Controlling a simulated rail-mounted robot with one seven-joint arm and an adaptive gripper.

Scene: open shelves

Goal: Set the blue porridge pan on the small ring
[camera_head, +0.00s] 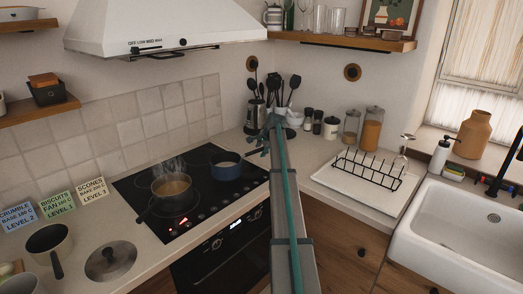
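A dark blue pan (226,170) with pale contents sits on the right part of the black hob (207,205). A steaming brownish pan (172,187) stands to its left. The ring outlines are too faint for me to tell which is the small ring. My gripper (262,142) is at the far end of my arm, up and right of the blue pan, near the counter corner. Its fingers are small and partly merged with the arm, so I cannot tell whether they are open or touch the pan's handle.
A saucepan (49,243) and a round metal lid (110,261) are on the left counter. Recipe cards lean on the tiles. A utensil pot (256,113) and jars stand in the back corner. A white tray with a black rack (368,172) and the sink (470,225) are right.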

